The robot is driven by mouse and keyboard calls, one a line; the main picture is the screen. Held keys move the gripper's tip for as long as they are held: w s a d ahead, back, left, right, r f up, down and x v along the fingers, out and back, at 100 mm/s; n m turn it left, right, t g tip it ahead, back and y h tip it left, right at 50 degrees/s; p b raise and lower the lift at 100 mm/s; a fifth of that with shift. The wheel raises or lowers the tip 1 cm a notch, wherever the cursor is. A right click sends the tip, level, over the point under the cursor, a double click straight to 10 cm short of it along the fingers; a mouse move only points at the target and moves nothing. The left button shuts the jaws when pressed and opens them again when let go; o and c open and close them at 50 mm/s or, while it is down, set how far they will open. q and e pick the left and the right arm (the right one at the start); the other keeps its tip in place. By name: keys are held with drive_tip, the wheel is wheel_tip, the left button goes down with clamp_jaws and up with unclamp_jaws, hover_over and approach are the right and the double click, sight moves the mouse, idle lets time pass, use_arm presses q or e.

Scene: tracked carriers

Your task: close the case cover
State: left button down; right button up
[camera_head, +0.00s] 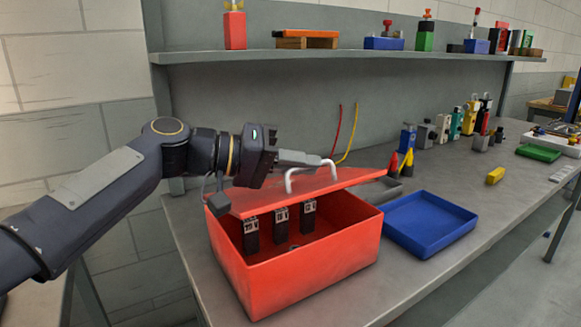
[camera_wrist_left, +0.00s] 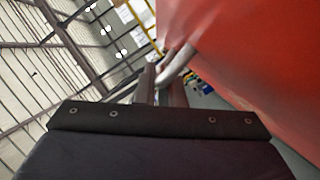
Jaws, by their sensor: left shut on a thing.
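The red case (camera_head: 315,262) stands on the grey workbench with its front opening showing. Its red cover (camera_head: 345,181) is partly open, tilted over the box, and fills the right side of the left wrist view (camera_wrist_left: 250,50). A pale grey handle (camera_head: 290,182) arches up from the cover. My left gripper (camera_head: 318,162) is at the handle, shut on it; the handle also shows between the fingers in the left wrist view (camera_wrist_left: 177,65). Several dark blocks with light tops (camera_head: 280,222) stand inside the case. My right gripper is in neither view.
A blue tray (camera_head: 430,225) lies close to the right of the case. Several small devices and a yellow block (camera_head: 495,175) stand farther right. A shelf (camera_head: 350,56) with several items runs above the bench.

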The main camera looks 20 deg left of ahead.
sight(260, 200)
use_arm(q)
drive_tip(key=f+b, duration=0.1)
drive_tip(key=s+d+f+m+b, duration=0.1)
drive_tip(key=f, duration=0.1)
drive_tip(key=f+m+y+b, duration=0.1)
drive_tip(key=b, duration=0.1)
drive_tip(key=shift+s+d+f, duration=0.2)
drive_tip(key=shift+d+f, duration=0.1)
drive_tip(key=shift+f, duration=0.05)
drive_tip(key=shift+s+d+f+m+y+b, duration=0.15)
drive_tip(key=shift+f+m+b, duration=0.1)
drive_tip(key=shift+f+b, duration=0.15)
drive_tip(key=shift+d+f+m+y+b, duration=0.15)
drive_tip(key=shift+f+m+b, duration=0.1)
drive_tip(key=shift+f+b, duration=0.15)
drive_tip(key=shift+a+f, duration=0.1)
drive_tip(key=c, duration=1.5)
unclamp_jaws()
drive_tip(key=shift+t, duration=0.3)
drive_tip(key=p+v, duration=0.1)
drive_tip(key=v, duration=0.7)
